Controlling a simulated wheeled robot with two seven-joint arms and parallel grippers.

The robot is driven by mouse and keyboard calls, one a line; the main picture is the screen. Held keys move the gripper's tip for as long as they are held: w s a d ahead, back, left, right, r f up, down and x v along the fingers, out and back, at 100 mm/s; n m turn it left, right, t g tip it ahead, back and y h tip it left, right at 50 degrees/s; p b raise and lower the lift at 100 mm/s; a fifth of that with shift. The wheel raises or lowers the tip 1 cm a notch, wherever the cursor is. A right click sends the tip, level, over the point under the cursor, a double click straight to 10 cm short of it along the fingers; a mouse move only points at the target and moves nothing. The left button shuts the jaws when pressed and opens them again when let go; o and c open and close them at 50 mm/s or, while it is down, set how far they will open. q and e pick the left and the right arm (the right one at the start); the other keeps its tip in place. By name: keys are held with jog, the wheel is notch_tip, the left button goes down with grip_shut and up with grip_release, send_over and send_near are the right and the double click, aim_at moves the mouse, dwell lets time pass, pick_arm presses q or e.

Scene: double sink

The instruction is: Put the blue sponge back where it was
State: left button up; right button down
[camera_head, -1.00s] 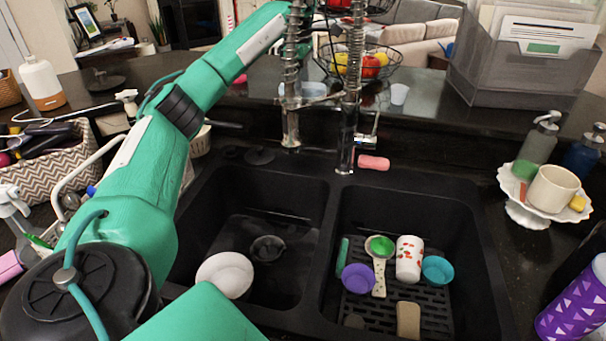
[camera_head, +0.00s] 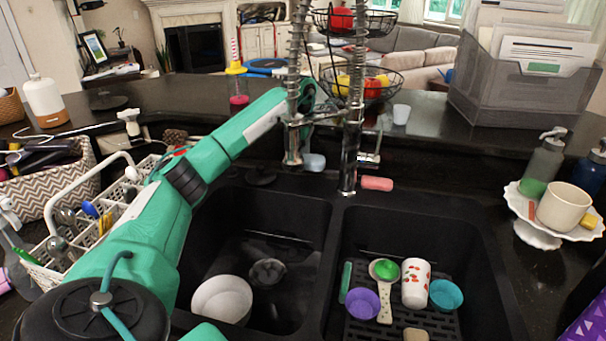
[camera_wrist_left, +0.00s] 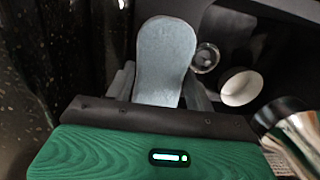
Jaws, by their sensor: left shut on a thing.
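The blue sponge (camera_head: 314,162) shows as a small pale blue shape behind the faucet, over the rear of the sink. In the left wrist view the sponge (camera_wrist_left: 165,60) is a long rounded grey-blue pad. My left gripper (camera_wrist_left: 158,90) is shut on it, with a finger on either side of its near end. In the head view the faucet and my arm hide most of that gripper. I cannot tell whether the sponge touches the ledge. My right gripper is not in view.
The spring-neck faucet (camera_head: 349,150) stands close to the sponge. A pink sponge (camera_head: 377,183) lies on the rear ledge to its right. A white bowl (camera_head: 222,299) is in the left basin; a cup (camera_head: 416,284) and several other items are in the right basin.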

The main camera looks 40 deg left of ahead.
aim_at(304, 184)
pick_arm(q)
notch_tip(304, 184, down, 3)
jog(key=shift+f, duration=0.2)
notch_tip(304, 184, down, 2)
jog(key=shift+f, duration=0.55)
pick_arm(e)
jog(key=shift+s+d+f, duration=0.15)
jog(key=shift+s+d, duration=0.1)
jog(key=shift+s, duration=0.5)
pick_arm(q)
jog(key=shift+f, duration=0.1)
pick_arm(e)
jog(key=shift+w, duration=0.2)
pick_arm(q)
jog(key=o, duration=1)
jog(key=shift+o, duration=0.2)
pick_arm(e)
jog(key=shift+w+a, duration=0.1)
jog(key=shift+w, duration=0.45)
